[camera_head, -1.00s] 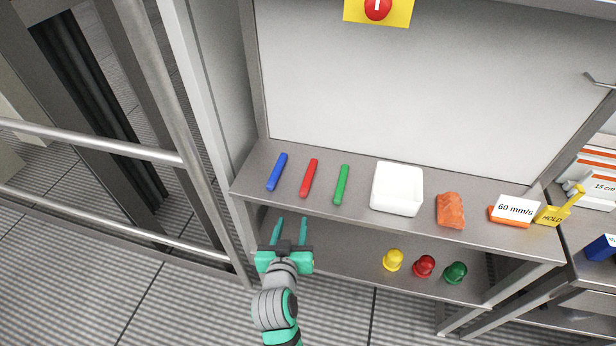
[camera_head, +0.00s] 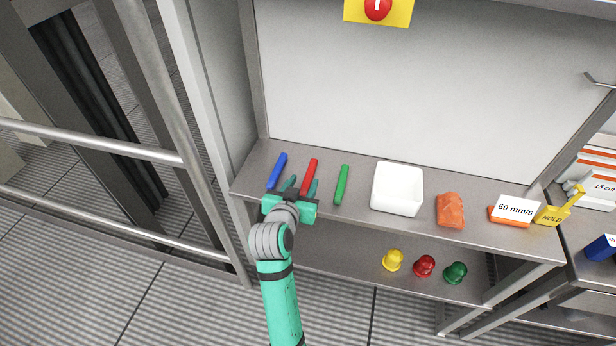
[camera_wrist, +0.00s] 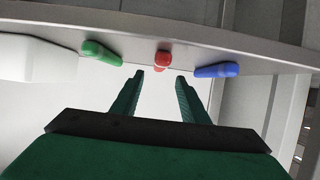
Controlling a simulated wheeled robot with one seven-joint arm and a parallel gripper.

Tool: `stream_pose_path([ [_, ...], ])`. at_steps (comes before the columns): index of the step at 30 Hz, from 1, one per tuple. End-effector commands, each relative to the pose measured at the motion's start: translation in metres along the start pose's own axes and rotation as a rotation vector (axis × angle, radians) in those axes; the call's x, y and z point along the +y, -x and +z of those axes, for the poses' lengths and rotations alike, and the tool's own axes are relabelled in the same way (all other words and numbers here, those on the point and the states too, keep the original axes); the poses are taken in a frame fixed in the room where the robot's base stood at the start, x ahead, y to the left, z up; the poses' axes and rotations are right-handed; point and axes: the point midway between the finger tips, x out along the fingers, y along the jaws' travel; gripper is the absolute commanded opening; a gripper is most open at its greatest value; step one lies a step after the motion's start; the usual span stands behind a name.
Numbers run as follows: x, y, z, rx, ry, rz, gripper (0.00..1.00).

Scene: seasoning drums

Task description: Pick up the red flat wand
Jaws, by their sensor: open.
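The red flat wand (camera_head: 309,175) lies on the upper grey shelf, between a blue wand (camera_head: 278,171) on its left and a green wand (camera_head: 341,184) on its right. My gripper (camera_head: 301,184) is open at the shelf's front edge, its fingers to either side of the red wand's near end in the head view. In the wrist view, the red wand (camera_wrist: 162,60) shows beyond and between the fingertips of my gripper (camera_wrist: 160,74). The green wand (camera_wrist: 102,52) and blue wand (camera_wrist: 217,70) lie outside the fingers. Contact with the red wand is not visible.
On the upper shelf (camera_head: 330,208), a white bin (camera_head: 397,188), an orange block (camera_head: 450,210) and a "60 mm/s" sign (camera_head: 515,209) stand to the right. Yellow, red and green domes sit on the lower shelf. A metal railing (camera_head: 90,142) runs at the left.

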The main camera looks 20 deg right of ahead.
Motion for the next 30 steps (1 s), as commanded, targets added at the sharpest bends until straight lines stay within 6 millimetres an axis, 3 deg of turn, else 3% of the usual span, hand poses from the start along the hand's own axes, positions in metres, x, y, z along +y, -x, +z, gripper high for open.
stream_pose_path([
  [12, 0.001, -0.047, 0.004, -0.001, 0.0, 0.0, 0.41],
  [21, 0.001, -0.052, 0.004, 0.0, 0.0, 0.0, 0.41],
  [22, 0.001, -0.052, 0.004, 0.0, 0.0, 0.0, 0.38],
  [27, 0.001, -0.052, 0.004, 0.0, 0.0, 0.0, 0.0],
  [30, 0.0, -0.052, 0.004, 0.0, 0.0, -0.001, 0.0],
])
